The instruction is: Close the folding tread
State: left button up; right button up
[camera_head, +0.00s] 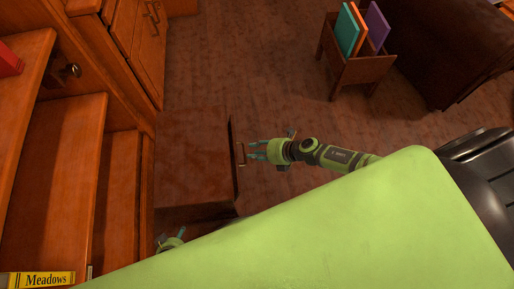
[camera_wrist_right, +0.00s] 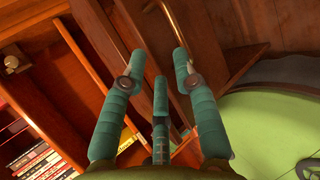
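A dark reddish-brown wooden box-like piece (camera_head: 190,160) juts from the cabinet in the head view and appears to be the folding tread. A slim brass handle (camera_head: 241,154) is on its right edge. The handle also shows in the right wrist view (camera_wrist_right: 175,22), in front of the fingertips. My right gripper (camera_head: 252,150) is at this handle with its teal fingers spread and pointing at it. I see no grip on the handle, and contact is unclear. My left gripper (camera_head: 174,240) is low near the tread's lower edge, mostly hidden behind my green body.
Wooden shelves and steps (camera_head: 50,180) fill the left, with a yellow "Meadows" book (camera_head: 40,279) at the bottom. A small wooden rack (camera_head: 355,68) with coloured panels stands at upper right, near a dark brown sofa-like piece (camera_head: 440,45).

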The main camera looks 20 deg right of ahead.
jog(key=shift+s+d, duration=0.1)
jog(key=shift+d, duration=0.05)
dwell(0.4)
jog(key=v, duration=0.8)
